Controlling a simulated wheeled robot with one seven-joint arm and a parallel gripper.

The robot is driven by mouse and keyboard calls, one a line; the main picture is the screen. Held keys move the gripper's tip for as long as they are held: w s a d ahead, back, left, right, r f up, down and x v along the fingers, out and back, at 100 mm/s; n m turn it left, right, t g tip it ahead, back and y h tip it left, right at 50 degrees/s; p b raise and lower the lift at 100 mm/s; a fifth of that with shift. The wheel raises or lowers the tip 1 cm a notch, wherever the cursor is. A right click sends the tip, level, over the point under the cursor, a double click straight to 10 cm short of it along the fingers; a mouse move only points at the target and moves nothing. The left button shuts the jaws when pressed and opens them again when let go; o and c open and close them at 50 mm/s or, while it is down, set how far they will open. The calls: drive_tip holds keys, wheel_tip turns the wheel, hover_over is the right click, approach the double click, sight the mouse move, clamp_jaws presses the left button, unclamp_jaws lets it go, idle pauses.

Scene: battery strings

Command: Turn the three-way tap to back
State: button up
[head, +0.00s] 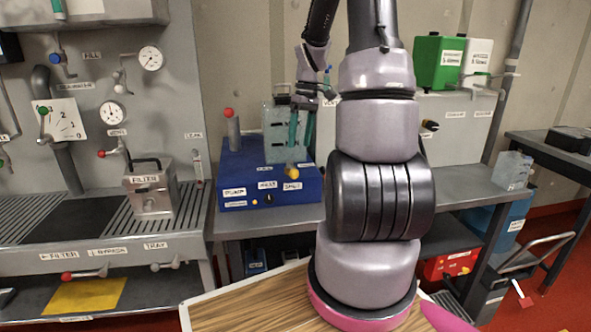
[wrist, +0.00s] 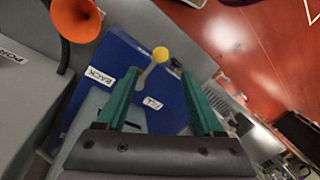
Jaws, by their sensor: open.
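The three-way tap is on the blue bench unit (head: 235,165). Its grey lever with a yellow knob (wrist: 160,54) shows in the wrist view, beside a label reading BACK (wrist: 99,76) and a second, partly readable label (wrist: 153,103). In the head view a yellow knob (head: 292,170) shows at the unit's front, below my fingers. My gripper (wrist: 157,78) has two green fingers, open and empty, one on each side of the lever. It also shows in the head view (head: 301,147), pointing down over the unit. I cannot tell the finger height above the lever. The tap's body is partly hidden.
A red-knobbed grey post (head: 233,130) stands on the unit's left, and a clear greenish tank (head: 278,135) stands behind the fingers. An orange funnel (wrist: 78,20) is close by in the wrist view. A metal filter box (head: 150,190) stands at left.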

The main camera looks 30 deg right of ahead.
sight(292, 170)
drive_tip(key=f, duration=0.3)
drive_tip(key=a+f, duration=0.1)
drive_tip(key=f, duration=0.2)
drive_tip(key=a+f, duration=0.1)
drive_tip(key=f, duration=0.2)
drive_tip(key=shift+s+f, duration=0.25)
clamp_jaws()
idle(1.0)
